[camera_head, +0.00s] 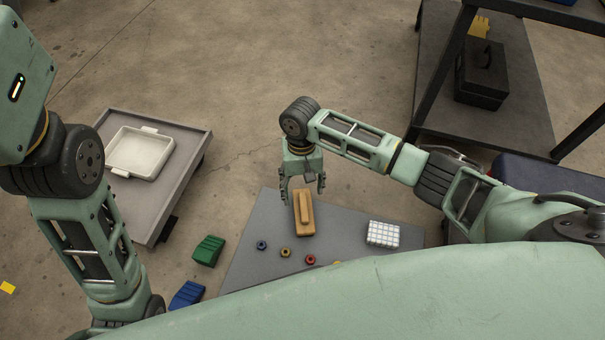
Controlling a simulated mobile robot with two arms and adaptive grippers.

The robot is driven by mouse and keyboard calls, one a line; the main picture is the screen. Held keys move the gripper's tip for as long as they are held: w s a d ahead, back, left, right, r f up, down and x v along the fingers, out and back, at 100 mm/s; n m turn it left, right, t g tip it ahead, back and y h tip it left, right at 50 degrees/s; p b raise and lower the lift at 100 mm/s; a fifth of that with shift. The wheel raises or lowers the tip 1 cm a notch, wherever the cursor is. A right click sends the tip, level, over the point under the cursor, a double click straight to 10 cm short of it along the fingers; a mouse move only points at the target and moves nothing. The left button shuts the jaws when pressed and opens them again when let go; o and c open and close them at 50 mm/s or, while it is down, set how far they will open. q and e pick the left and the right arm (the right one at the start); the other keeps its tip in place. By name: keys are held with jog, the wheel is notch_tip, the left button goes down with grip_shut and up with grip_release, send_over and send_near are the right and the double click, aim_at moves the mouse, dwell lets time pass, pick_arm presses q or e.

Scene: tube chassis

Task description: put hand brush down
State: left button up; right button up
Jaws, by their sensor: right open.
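The hand brush (304,215), a light wooden block with a raised wooden grip, lies on the grey table (252,225) near its far edge. My right gripper (302,195) points down over the far end of the brush. Its fingers are open and spread, one on each side of the brush's far end. From this view I cannot tell whether a finger touches the brush. My left arm (95,240) comes down along the left side, and its gripper is out of the picture.
Several small coloured rings, such as a blue one (262,245), lie nearer on the table. A white gridded rack (383,234) stands to the right. A cart (186,142) with a white tray (119,171) is at left. Green (208,250) and blue (187,295) items lie left of the table.

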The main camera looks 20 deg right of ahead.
jog(key=shift+w+r+p, duration=0.15)
jog(key=shift+r+p, duration=0.25)
jog(key=shift+r, duration=0.7)
